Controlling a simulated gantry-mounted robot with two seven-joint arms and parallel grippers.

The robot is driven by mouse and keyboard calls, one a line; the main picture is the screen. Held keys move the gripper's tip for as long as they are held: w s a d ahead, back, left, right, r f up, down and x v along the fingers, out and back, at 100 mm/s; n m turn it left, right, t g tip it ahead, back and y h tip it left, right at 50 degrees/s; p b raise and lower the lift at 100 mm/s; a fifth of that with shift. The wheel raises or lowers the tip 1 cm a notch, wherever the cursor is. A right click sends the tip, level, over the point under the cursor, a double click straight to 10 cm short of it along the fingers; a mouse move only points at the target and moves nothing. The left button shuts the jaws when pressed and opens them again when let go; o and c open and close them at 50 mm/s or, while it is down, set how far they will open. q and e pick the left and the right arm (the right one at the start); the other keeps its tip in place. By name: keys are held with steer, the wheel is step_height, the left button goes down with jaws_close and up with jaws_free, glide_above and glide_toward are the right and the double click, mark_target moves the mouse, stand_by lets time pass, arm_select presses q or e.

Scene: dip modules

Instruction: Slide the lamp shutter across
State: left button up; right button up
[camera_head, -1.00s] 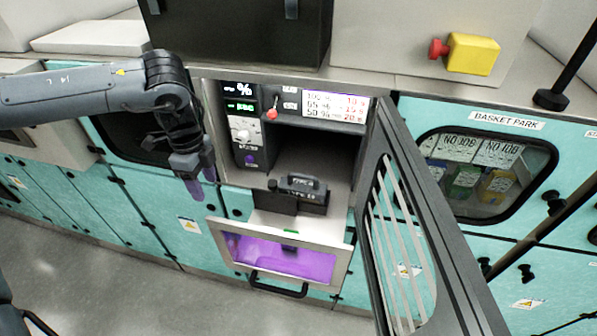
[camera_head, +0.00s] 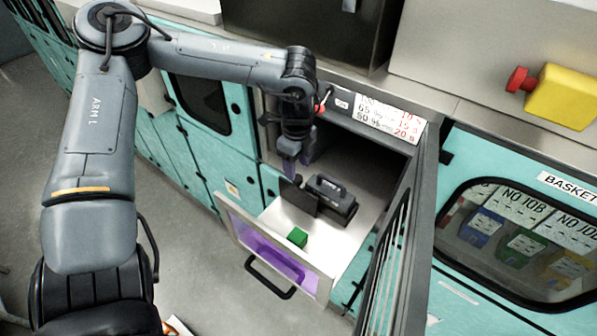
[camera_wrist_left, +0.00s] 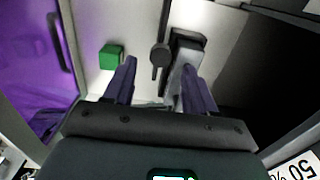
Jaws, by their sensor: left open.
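My left gripper (camera_head: 290,168) points down into the open cabinet bay, beside the black block with a handle (camera_head: 331,197). Its purple fingers are apart and empty; they also show in the left wrist view (camera_wrist_left: 158,75). An upright dark plate (camera_head: 298,196) stands at the block's left side, just below the fingertips. In the left wrist view a black bar with a round knob (camera_wrist_left: 160,55) lies ahead of the gap between the fingers. I cannot tell surely which part is the lamp shutter. My right gripper is out of view.
The slatted door (camera_head: 392,262) stands open on the right. A yellow box with a red button (camera_head: 560,97) is on the counter.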

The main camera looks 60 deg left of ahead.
mark_target(298, 178)
arm_select(q)
steer(key=shift+f+p, duration=0.35)
steer(key=shift+f, duration=1.9)
steer(key=shift+c, duration=0.2)
jaws_close()
